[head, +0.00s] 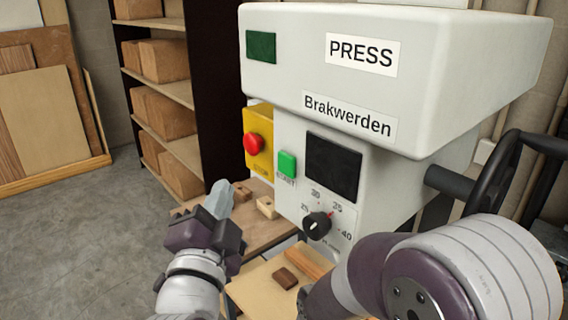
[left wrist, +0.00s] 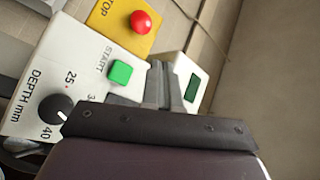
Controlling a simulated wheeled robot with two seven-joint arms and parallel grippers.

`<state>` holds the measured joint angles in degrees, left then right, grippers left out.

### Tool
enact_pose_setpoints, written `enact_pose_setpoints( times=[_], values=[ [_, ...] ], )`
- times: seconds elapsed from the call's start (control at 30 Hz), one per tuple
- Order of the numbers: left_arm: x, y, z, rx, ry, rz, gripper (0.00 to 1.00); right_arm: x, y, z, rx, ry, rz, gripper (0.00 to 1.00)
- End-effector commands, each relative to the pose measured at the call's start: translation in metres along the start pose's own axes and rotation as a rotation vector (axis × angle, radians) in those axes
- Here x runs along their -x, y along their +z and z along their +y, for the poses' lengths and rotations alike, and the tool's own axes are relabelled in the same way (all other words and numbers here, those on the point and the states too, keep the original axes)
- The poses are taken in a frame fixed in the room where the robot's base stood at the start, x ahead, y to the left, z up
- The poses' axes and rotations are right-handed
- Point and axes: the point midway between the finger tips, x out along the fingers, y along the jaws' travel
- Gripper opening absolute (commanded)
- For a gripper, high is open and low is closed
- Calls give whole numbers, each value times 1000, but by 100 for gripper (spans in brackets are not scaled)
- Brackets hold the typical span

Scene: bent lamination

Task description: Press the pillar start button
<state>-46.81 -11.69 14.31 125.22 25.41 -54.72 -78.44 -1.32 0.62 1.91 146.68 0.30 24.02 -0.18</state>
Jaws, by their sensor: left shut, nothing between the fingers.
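The green start button (head: 287,163) sits on the white front panel of the press (head: 290,75), below and right of the red stop button (head: 253,144) on its yellow plate. My left gripper (head: 219,197) is shut and empty, below and left of the green button in the head view. In the left wrist view its fingers (left wrist: 164,84) are together, and a gap to the button cannot be judged. My right gripper is not in view.
A black depth knob (head: 317,225) and a dark display (head: 333,166) are on the panel. Small wooden blocks (head: 265,207) lie on the table below the press. A shelf with boxes (head: 163,60) stands behind at left. The floor at left is clear.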

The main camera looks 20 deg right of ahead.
Motion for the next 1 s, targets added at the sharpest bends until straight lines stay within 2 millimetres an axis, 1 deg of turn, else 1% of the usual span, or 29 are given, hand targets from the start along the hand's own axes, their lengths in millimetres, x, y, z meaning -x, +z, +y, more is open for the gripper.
enact_pose_setpoints(
  times=[0.3, 0.53, 0.7, 1.0],
  values=[
    [-30, -23, 20, 1, 3, 0, 0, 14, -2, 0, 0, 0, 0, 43],
    [-50, -37, 36, 0, 2, 0, 0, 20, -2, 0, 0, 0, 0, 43],
    [-57, -42, 42, 0, 2, 0, 0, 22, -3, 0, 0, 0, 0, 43],
    [-58, -42, 43, 0, 1, -1, 0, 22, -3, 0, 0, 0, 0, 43]
  ],
)
